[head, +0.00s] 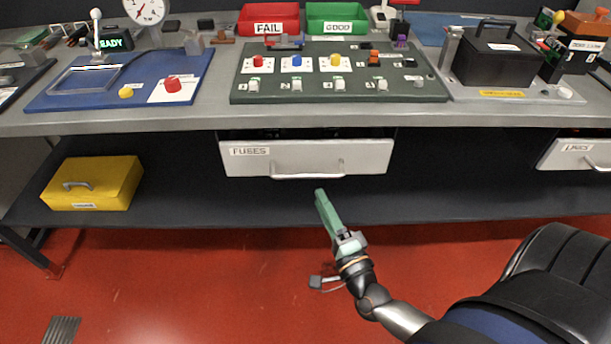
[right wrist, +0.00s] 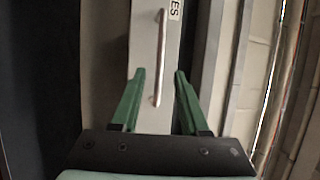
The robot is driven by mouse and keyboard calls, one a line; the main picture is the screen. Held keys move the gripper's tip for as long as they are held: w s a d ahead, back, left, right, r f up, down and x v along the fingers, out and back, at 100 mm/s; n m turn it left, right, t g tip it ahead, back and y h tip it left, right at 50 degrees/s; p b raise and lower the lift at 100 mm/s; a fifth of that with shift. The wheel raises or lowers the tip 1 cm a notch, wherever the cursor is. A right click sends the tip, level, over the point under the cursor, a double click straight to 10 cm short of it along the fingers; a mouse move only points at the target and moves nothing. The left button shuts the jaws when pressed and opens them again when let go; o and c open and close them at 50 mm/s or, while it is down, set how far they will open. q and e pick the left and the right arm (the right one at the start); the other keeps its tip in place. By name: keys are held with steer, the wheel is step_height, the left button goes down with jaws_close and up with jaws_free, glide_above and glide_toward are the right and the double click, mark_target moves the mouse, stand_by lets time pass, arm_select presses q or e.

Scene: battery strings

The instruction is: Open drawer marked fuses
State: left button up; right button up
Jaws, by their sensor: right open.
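The drawer marked FUSES (head: 232,162) is a light grey front under the bench top, with a bar handle (head: 308,176) along its lower part. It looks shut or nearly so. My right gripper (head: 320,194) has green fingers and is just below and in front of the handle, apart from it in the head view. In the right wrist view the open fingers (right wrist: 159,72) point at the drawer front (right wrist: 145,50), and the handle (right wrist: 158,60) runs lengthwise between them, beyond the tips. Nothing is held. My left gripper is not in view.
A yellow case (head: 110,180) stands on the lower shelf at the left. Another drawer (head: 560,152) with a handle is at the far right. The bench top (head: 215,110) overhangs above, carrying a green switch panel (head: 425,92), bins and devices. The shelf below the FUSES drawer is clear.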

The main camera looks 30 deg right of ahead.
mark_target(307, 176)
steer(key=x, duration=0.8)
steer(key=shift+a, duration=0.1)
jaws_close()
stand_by(1.2)
